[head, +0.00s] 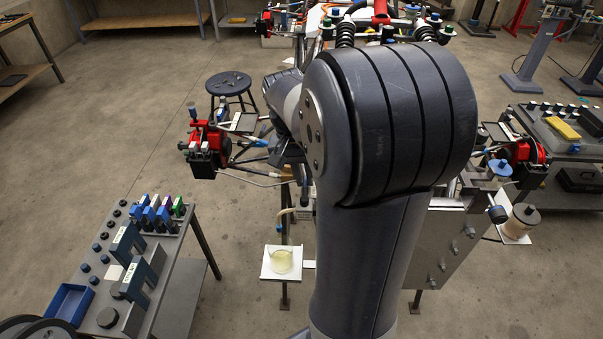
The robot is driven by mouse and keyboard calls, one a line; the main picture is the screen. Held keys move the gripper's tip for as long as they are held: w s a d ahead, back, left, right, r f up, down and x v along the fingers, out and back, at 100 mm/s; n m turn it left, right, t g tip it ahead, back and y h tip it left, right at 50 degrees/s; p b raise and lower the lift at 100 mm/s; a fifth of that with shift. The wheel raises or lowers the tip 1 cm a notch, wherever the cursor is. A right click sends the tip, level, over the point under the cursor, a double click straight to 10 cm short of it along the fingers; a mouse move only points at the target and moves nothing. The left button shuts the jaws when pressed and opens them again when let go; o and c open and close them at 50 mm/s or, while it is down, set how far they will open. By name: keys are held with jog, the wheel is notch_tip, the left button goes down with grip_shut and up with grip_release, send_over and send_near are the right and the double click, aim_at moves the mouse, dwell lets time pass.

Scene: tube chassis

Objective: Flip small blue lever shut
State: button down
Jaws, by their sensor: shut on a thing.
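The tube chassis (440,240) stands behind my large arm, which hides its middle. My gripper (290,158) is a dark shape just left of my arm, low at the chassis's left side. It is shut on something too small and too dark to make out. A small blue part (262,142) shows just left of my gripper; I cannot tell whether it is the small blue lever or whether my gripper touches it. No other part is clearly the lever, and its position cannot be read.
A red and black unit (207,145) sticks out at the chassis's left. A white tray with a beaker (281,261) sits low in front. A grey bench (172,270) with clamps and a blue bin (69,304) stands at left. A round stool (229,84) is behind. Floor between is clear.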

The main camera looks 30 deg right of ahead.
jog(key=c, duration=1.5)
grip_release()
jog(key=r, duration=0.3)
jog(key=a+r, duration=0.1)
jog(key=r, duration=0.3)
jog(key=w+r, duration=0.1)
jog(key=r, duration=0.2)
jog(key=shift+a+r, duration=0.2)
jog(key=shift+r, duration=0.15)
jog(key=shift+f, duration=0.15)
jog(key=f, duration=0.3)
jog(key=d+f, duration=0.1)
jog(key=f, duration=0.3)
jog(key=s+f, duration=0.1)
jog(key=f, duration=0.2)
jog(key=shift+d+f, duration=0.25)
jog(key=shift+f, duration=0.05)
jog(key=shift+w+a+n, duration=0.1)
jog(key=shift+a+n, duration=0.15)
jog(key=shift+n, duration=0.25)
jog(key=shift+r, duration=0.1)
jog(key=shift+d, duration=0.1)
